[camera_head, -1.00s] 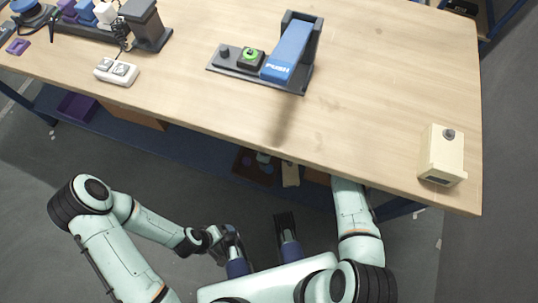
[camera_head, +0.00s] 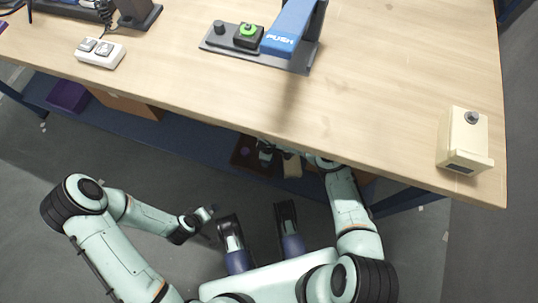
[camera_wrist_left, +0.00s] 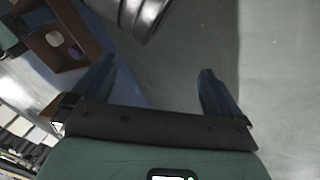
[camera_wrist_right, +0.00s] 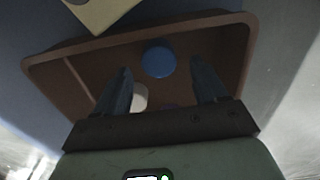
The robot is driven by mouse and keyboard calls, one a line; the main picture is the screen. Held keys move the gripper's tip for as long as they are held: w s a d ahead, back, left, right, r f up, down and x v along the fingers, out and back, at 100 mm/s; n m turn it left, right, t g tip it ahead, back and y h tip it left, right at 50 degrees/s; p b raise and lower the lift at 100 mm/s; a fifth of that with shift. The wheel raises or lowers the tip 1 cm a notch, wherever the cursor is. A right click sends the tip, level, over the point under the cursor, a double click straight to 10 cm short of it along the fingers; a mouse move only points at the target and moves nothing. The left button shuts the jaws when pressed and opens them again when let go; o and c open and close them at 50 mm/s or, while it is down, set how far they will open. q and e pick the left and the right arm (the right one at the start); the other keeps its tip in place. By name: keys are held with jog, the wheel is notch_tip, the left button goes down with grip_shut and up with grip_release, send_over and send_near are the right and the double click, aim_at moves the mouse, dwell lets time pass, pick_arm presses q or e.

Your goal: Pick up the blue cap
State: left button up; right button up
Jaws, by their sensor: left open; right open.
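The blue cap (camera_wrist_right: 159,58) is a round blue disc lying in a brown tray (camera_wrist_right: 238,42), seen in the right wrist view. My right gripper (camera_wrist_right: 161,68) is open and empty above the tray. In the picture the cap shows between and slightly beyond its fingertips, and neither finger visibly touches it. In the head view the tray (camera_head: 243,160) is on the blue shelf under the table, partly hidden by the tabletop and my right arm. My left gripper (camera_wrist_left: 158,70) is open and empty, away from the tray over the grey floor.
A white round piece (camera_wrist_right: 139,97) lies in the tray near my right gripper's left finger. A pale box (camera_wrist_right: 101,12) stands beside the tray. The tabletop edge (camera_head: 300,146) overhangs the shelf. A blue push lever (camera_head: 285,34) and a cream box (camera_head: 464,140) stand on the table.

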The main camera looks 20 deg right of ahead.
notch_tip(320, 180, down, 3)
jog(key=shift+r+b, duration=0.2)
jog(key=shift+b, duration=0.15)
jog(key=c, duration=1.1)
pick_arm(q)
jog(key=s+f, duration=0.1)
jog(key=s+f+g, duration=0.1)
jog(key=shift+s+a+f, duration=0.2)
jog(key=shift+s+f, duration=0.1)
jog(key=shift+s, duration=0.05)
jog(key=shift+w+r, duration=0.1)
pick_arm(e)
jog(key=shift+r, duration=0.2)
notch_tip(320, 180, up, 3)
jog(key=shift+w+r+p, duration=0.1)
jog(key=shift+r+p, duration=0.05)
jog(key=shift+p, duration=0.9)
notch_tip(320, 180, up, 6)
jog(key=p, duration=0.3)
pick_arm(q)
jog(key=s+d+r+p, duration=0.1)
jog(key=s+d+r, duration=0.1)
jog(key=r, duration=0.6)
jog(key=shift+d+r+h+p, duration=0.2)
jog(key=shift+d+h+p, duration=0.15)
jog(key=shift+d, duration=0.25)
pick_arm(e)
notch_tip(320, 180, up, 2)
jog(key=shift+r, duration=0.1)
